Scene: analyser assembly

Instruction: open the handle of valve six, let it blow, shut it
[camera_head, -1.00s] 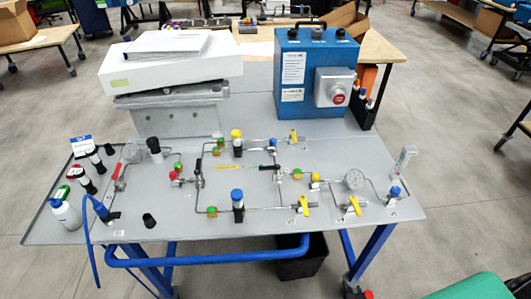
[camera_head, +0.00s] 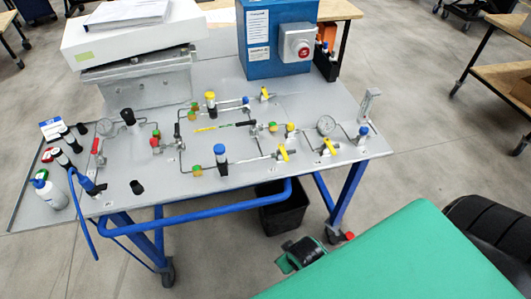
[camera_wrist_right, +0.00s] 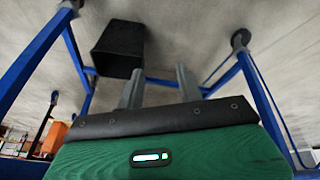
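The analyser panel (camera_head: 220,180) is a grey tabletop with thin tubing, gauges and valves. Three yellow handles show: one at the back (camera_head: 264,94), one at the front middle (camera_head: 283,154) and one at the front right (camera_head: 329,147). A red handle (camera_head: 97,145) is at the left. The number labels are too small to read, so I cannot tell which is valve six. My right gripper (camera_wrist_right: 159,86) has its two grey fingers apart, with nothing between them. It is low, in front of the table near its right leg, touching no valve. My left gripper is out of view.
A blue box with a red button (camera_head: 298,46) and a white case (camera_head: 130,35) stand at the back. A blue rail (camera_head: 220,198) runs along the front edge. A black bin (camera_head: 284,208) stands underneath. Bottles (camera_head: 48,192) stand at the left.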

